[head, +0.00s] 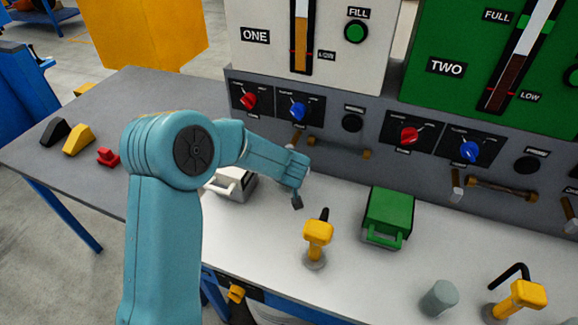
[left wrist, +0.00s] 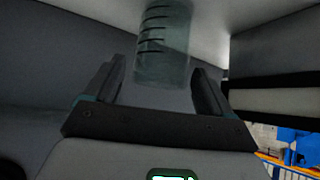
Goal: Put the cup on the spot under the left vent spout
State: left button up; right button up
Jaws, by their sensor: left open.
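My left gripper (head: 297,198) hangs over the bench in front of the panel, between the white box and the yellow-handled tool. In the left wrist view my left gripper (left wrist: 160,78) is open, its two dark fingers apart. A clear cup (left wrist: 162,45) with dark measuring marks shows beyond and between the fingertips; I cannot tell whether it touches them. I cannot make out this cup beside the gripper in the head view. A small spout-like fitting (head: 298,137) sticks out at the panel's lower left; the spot under it is not clearly seen. My right gripper is not in view.
A white box (head: 232,184) stands behind my arm, and a green box (head: 388,215) stands to the right. Yellow-handled tools (head: 318,232) and a grey cylinder (head: 438,298) stand near the front. Red and blue knobs (head: 298,110) line the panel.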

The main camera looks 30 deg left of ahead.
pick_arm(q)
jog(key=shift+r, duration=0.3)
jog(key=p+v, duration=0.3)
jog(key=v, duration=0.8)
jog(key=shift+s+d+r, duration=0.15)
jog(key=shift+s+d, duration=0.1)
jog(key=shift+s, duration=0.1)
jog(key=shift+r, duration=0.1)
